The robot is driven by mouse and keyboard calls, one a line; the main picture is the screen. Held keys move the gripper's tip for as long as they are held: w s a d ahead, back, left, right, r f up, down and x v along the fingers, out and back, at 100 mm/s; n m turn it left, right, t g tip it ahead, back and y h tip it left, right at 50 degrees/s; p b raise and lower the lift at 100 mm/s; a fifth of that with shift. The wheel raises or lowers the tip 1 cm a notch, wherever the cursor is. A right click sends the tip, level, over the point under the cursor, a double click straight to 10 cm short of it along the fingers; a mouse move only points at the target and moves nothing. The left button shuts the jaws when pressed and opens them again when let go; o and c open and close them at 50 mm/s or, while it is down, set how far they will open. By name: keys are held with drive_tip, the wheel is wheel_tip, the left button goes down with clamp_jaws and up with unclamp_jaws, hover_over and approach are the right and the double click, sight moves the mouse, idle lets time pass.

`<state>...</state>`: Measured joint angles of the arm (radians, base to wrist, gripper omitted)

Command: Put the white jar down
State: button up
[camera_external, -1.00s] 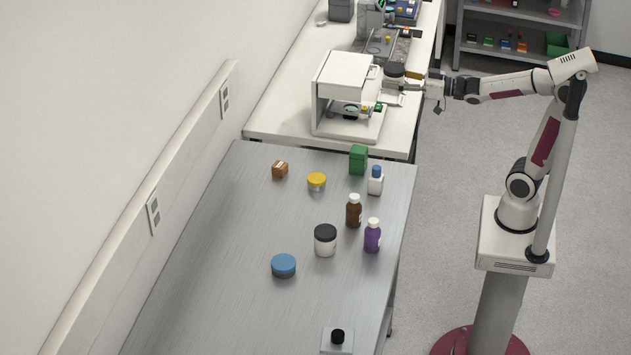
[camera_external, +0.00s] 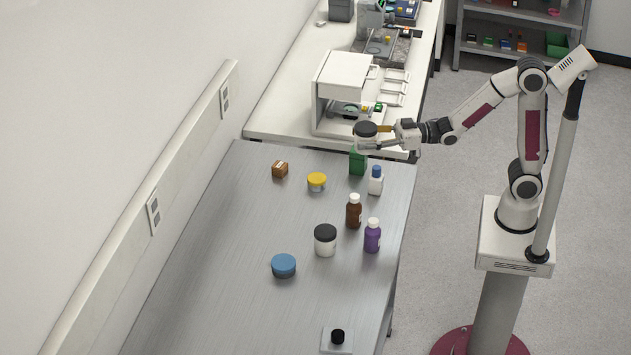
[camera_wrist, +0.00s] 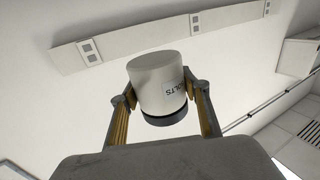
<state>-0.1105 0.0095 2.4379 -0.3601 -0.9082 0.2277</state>
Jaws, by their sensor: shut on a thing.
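My gripper (camera_external: 381,138) is shut on the white jar with a dark lid (camera_external: 365,131). The jar is held in the air, seen over the far end of the metal table near the white bench. In the wrist view the jar (camera_wrist: 158,84) sits between the two fingers of my gripper (camera_wrist: 162,100), its dark lid towards the bottom of the picture and part of a label reading "OLTS" on its side. A second white jar with a black lid (camera_external: 325,241) stands on the metal table (camera_external: 215,290).
The left and near table areas are mostly clear.

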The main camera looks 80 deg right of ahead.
drive_tip(key=s+a+f+n+g+y, duration=0.1)
drive_tip(key=s+a+f+y, duration=0.15)
drive_tip(key=a+f, duration=0.75)
drive_tip(key=s+a+f+n+g+y, duration=0.1)
drive_tip(key=s+a+f+n, duration=0.2)
drive_tip(key=a, duration=1.3)
drive_tip(key=s+a+f+g+y, duration=0.1)
drive_tip(key=s+a+f+y, duration=0.15)
drive_tip(key=a+f, duration=0.8)
drive_tip(key=w+r+m+t+h, duration=0.1)
drive_tip(key=w+r+m+h, duration=0.1)
drive_tip(key=r, duration=0.4)
drive_tip(key=shift+w+r+t+h, duration=0.15)
drive_tip(key=shift+w+t+h, duration=0.25)
drive_tip(key=shift+w+h, duration=0.5)
drive_tip(key=shift+w+d, duration=0.1)
drive_tip(key=shift+f, duration=2.5)
drive_tip(key=shift+f, duration=0.1)
drive_tip(key=shift+f, duration=2.2)
drive_tip(key=shift+f, duration=0.15)
